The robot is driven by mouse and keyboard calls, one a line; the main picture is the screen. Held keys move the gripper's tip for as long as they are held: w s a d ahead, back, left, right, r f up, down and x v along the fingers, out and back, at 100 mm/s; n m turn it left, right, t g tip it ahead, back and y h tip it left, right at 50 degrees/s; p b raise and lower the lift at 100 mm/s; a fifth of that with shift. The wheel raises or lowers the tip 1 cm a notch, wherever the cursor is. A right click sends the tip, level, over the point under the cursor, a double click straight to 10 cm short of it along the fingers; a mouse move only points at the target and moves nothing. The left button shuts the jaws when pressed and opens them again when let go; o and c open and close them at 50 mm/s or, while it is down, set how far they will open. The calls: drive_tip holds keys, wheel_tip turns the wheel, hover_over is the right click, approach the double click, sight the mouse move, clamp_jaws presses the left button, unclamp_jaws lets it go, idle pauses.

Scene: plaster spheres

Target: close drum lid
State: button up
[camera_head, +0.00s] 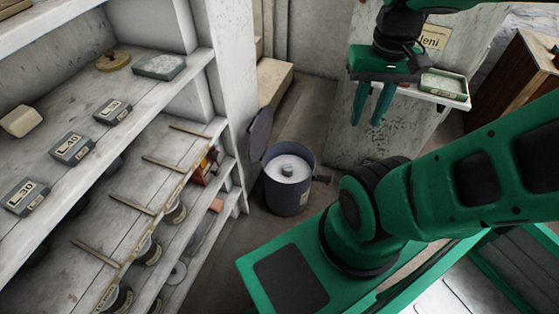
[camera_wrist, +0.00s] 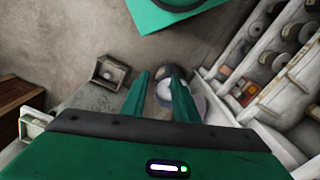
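The drum (camera_head: 287,192) is a dark grey-blue open cylinder on the floor, with pale contents and a small dark round piece in the middle. Its lid (camera_head: 261,132) stands raised at the drum's back left rim, tilted open. My gripper (camera_head: 371,122) hangs to the right of the drum and above it, apart from it, fingers pointing down. The two fingers are spread with nothing between them. In the wrist view my gripper (camera_wrist: 158,75) has the drum's pale inside (camera_wrist: 164,92) showing between and behind its fingers; the right finger hides part of the drum.
White shelves (camera_head: 205,62) with labelled grey blocks (camera_head: 71,149) stand left of the drum. A pale block (camera_head: 273,80) lies behind it. A green-rimmed tray (camera_head: 444,84) sits on a ledge at right. Bare floor surrounds the drum's front. A small square box (camera_wrist: 109,73) shows in the wrist view.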

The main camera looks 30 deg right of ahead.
drive_tip(key=w+n, duration=0.1)
drive_tip(key=w, duration=0.2)
drive_tip(key=w+d+n, duration=0.1)
drive_tip(key=w, duration=0.3)
drive_tip(key=w+d+n, duration=0.1)
drive_tip(key=w, duration=0.3)
drive_tip(key=shift+w+f, duration=0.2)
drive_tip(key=shift+w, duration=0.05)
clamp_jaws()
drive_tip(key=w+a+f+n+t, duration=0.1)
drive_tip(key=w+f+n, duration=0.4)
drive_tip(key=w, duration=0.8)
drive_tip(key=w+a+f+n+t, duration=0.1)
drive_tip(key=w+f+n, duration=0.35)
drive_tip(key=w, duration=0.85)
drive_tip(key=w+a+f+n+t+y, duration=0.15)
drive_tip(key=w+a+f, duration=0.25)
drive_tip(key=w+f, duration=0.7)
drive_tip(key=shift+y, duration=0.55)
drive_tip(key=shift+s+d+f, duration=0.1)
drive_tip(key=shift+s+f, duration=0.1)
drive_tip(key=shift+f, duration=1.5)
drive_tip(key=shift+s+d+f, duration=0.1)
drive_tip(key=shift+s+f, duration=0.1)
drive_tip(key=shift+f, duration=1.45)
drive_tip(key=shift+s+f, duration=0.2)
drive_tip(key=shift+f, duration=1.5)
